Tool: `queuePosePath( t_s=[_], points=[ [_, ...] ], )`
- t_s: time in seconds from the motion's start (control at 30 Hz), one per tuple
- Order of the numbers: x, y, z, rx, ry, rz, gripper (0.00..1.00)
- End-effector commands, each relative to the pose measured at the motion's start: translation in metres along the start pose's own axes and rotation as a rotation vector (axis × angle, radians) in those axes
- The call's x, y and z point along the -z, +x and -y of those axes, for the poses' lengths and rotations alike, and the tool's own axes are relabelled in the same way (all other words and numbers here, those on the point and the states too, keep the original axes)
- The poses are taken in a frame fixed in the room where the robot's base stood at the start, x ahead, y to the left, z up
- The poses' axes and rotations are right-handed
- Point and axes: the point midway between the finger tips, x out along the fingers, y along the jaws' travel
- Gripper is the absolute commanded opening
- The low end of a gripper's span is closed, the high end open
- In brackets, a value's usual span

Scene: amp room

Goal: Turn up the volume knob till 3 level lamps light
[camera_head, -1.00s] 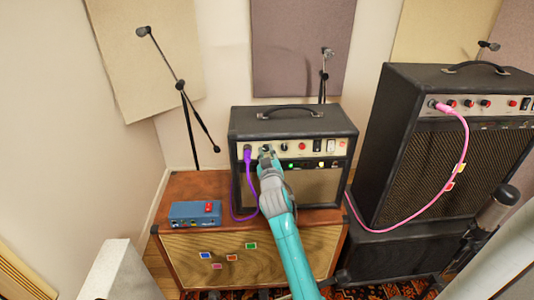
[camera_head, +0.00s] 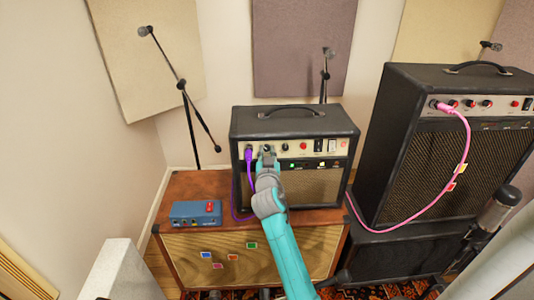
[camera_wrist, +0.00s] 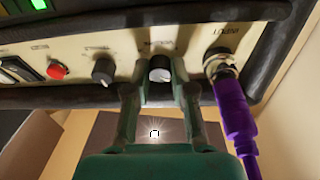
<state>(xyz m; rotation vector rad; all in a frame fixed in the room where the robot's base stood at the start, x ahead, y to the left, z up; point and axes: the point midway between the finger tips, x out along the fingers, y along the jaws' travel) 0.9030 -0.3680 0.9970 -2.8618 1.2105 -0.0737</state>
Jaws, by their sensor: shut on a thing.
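The small black amp (camera_head: 293,122) stands on a brown cabinet, its cream panel facing me. My gripper (camera_head: 267,156) is at the left part of this panel. In the wrist view its two fingers (camera_wrist: 159,86) are shut around the sides of a silver-faced knob (camera_wrist: 160,70), the one beside the input jack. The fingers hide most of this knob in the head view. On the dark strip below the panel, a green lamp (camera_head: 292,165) is lit and a paler yellowish lamp (camera_head: 322,164) shows to its right. My gripper may hide other lamps.
A purple cable (camera_wrist: 236,110) is plugged into the input jack close beside my gripper. A dark knob (camera_wrist: 103,70) and a red button (camera_wrist: 57,70) sit farther along. A blue pedal (camera_head: 196,213) lies on the cabinet (camera_head: 185,190). A larger amp (camera_head: 400,150) stands right.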

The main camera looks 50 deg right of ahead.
Motion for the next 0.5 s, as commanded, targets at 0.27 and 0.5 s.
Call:
queuePosePath(
  t_s=[0.27, 0.5],
  points=[
    [-0.0012, -0.0002, 0.0001, 0.0, -0.001, 0.002, 0.35],
    [-0.0007, -0.0009, 0.0001, 0.001, -0.001, 0.001, 0.35]
  ],
)
